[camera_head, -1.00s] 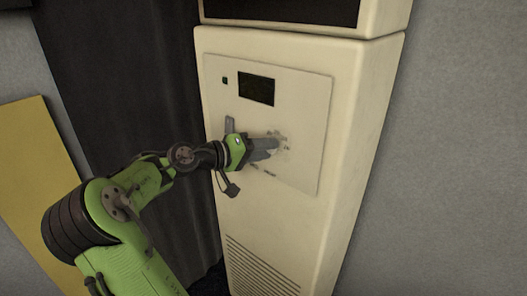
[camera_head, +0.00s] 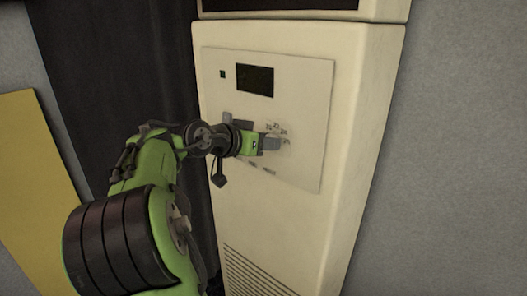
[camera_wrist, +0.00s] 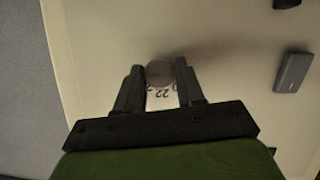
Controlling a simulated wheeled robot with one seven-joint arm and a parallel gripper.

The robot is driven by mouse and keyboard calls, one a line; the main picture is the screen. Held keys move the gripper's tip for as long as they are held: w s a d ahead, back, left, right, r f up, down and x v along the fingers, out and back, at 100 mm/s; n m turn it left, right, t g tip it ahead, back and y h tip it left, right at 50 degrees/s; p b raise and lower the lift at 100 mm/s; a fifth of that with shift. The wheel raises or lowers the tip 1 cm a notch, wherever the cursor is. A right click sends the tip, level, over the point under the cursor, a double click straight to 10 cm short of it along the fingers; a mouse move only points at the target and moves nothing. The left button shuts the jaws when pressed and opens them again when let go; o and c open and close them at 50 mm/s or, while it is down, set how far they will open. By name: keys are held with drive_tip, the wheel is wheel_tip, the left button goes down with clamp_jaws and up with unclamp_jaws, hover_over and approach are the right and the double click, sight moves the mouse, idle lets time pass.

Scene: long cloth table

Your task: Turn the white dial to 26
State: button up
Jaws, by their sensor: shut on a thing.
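The white dial (camera_head: 284,139) is on the front panel of a tall cream cabinet, below a dark display. Its numbers are small in the head view. In the wrist view the dial (camera_wrist: 160,74) shows as a pale round shape between my fingertips, with the number 22 legible just below it. My gripper (camera_head: 277,143) is at the panel with its fingers on either side of the dial. In the wrist view my gripper (camera_wrist: 158,78) is shut on the dial. My fingers hide part of the dial and its markings.
The dark display (camera_head: 255,80) and a small dark button (camera_head: 222,74) sit higher on the panel (camera_head: 310,90). A grey handle-like block (camera_wrist: 293,72) stands out from the panel near the dial. A dark curtain (camera_head: 120,70) hangs left of the cabinet (camera_head: 350,150). A yellow board (camera_head: 40,190) leans further left.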

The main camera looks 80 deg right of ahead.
drive_tip(key=shift+f+m+t+b, duration=0.1)
drive_tip(key=shift+m+t+b, duration=0.3)
drive_tip(key=shift+m+b, duration=0.25)
drive_tip(key=o, duration=1)
drive_tip(key=p+v, duration=0.7)
drive_tip(key=v, duration=0.9)
drive_tip(key=shift+s+p, duration=0.15)
drive_tip(key=shift+p, duration=0.2)
